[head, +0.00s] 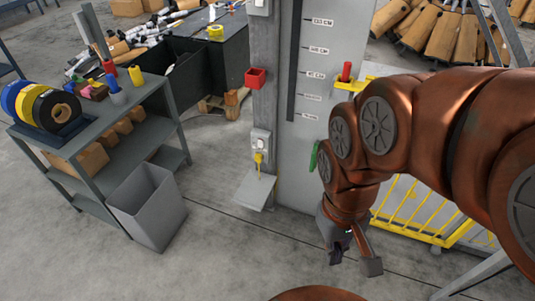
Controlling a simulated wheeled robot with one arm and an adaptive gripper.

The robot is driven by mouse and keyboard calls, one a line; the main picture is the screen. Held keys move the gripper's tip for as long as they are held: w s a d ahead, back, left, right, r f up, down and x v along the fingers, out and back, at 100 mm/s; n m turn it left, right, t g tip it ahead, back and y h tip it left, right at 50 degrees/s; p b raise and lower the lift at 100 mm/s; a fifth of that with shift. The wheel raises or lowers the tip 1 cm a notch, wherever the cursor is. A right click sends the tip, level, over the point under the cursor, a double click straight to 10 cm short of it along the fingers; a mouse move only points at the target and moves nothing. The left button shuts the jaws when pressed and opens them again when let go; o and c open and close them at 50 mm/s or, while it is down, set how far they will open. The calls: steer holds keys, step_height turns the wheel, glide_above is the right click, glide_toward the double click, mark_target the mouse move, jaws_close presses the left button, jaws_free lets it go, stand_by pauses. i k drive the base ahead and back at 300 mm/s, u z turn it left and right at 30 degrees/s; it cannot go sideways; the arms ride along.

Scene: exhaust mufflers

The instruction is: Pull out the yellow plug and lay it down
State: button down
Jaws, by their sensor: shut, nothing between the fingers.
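The yellow plug (259,158) sits at the lower part of a wall socket (261,140) on the grey post. A thin yellow piece runs down from it. A light grey sloping shelf (255,192) is just below the plug. My gripper (353,261) points down over the floor, to the right of and lower in the picture than the plug and shelf. It is shut and empty, well apart from the plug.
A grey bin (148,208) and a shelf cart (105,148) with tape rolls stand at the left. A red box (255,77) is on the post above the socket. A yellow barrier (420,213) stands at the right. The floor between bin and gripper is mostly clear.

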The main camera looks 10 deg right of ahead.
mark_target(259, 157)
steer(key=u, duration=3.75)
steer(key=k, duration=1.3)
steer(key=z, duration=1)
steer(key=i, duration=0.5)
steer(key=u, duration=0.05)
